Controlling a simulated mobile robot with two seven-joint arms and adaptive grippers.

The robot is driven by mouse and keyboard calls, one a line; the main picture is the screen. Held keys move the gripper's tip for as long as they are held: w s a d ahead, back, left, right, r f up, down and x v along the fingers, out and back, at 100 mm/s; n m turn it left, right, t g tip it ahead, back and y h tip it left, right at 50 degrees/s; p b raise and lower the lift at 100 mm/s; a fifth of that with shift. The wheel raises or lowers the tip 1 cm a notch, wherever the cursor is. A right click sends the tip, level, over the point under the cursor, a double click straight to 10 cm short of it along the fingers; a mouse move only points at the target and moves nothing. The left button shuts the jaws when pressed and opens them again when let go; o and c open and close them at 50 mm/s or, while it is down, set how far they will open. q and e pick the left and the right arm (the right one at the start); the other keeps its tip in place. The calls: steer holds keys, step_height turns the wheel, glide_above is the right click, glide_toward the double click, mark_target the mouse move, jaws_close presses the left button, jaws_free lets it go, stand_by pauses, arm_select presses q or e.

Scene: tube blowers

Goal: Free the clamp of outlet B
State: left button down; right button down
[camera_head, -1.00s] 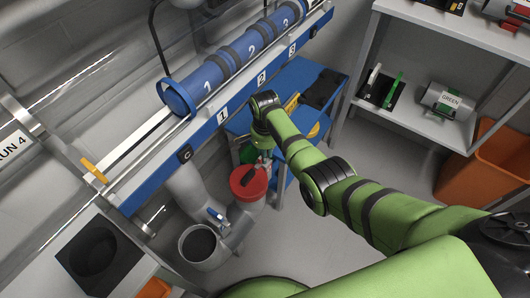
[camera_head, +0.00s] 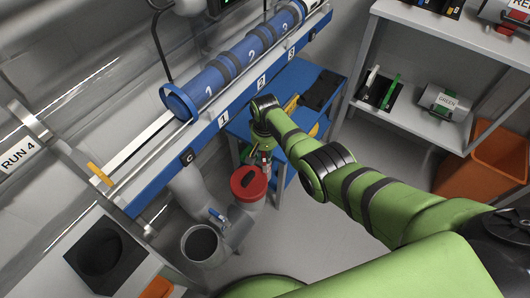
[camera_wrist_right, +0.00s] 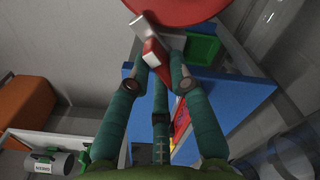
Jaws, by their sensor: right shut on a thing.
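A red round cap (camera_head: 250,184) closes one outlet of the grey branched pipe below the blue rail. It also shows at the top of the right wrist view (camera_wrist_right: 185,10). My right gripper (camera_head: 261,160) is at the cap's far edge. In the right wrist view its green fingers (camera_wrist_right: 158,66) are shut on the red clamp lever (camera_wrist_right: 153,52), which has a grey metal part beside the cap's rim. In the head view the fingers mostly hide the lever. No letter B is readable on this outlet. My left gripper is not in view.
An open pipe mouth (camera_head: 200,243) with a blue-handled clamp (camera_head: 217,215) stands left of the cap. A blue table (camera_head: 310,75) with a green bin (camera_wrist_right: 203,48) is behind my gripper. Grey shelves (camera_head: 425,118) and an orange bin (camera_head: 485,170) stand right.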

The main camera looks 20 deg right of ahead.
mark_target(264, 154)
steer(key=n, duration=0.5)
steer(key=shift+w+n, duration=0.1)
steer(key=shift+n, duration=2.4)
steer(key=c, duration=1.1)
jaws_free()
steer(key=shift+w+r, duration=0.2)
steer(key=shift+r, duration=0.3)
step_height(264, 154, up, 11)
steer(key=shift+s, duration=0.1)
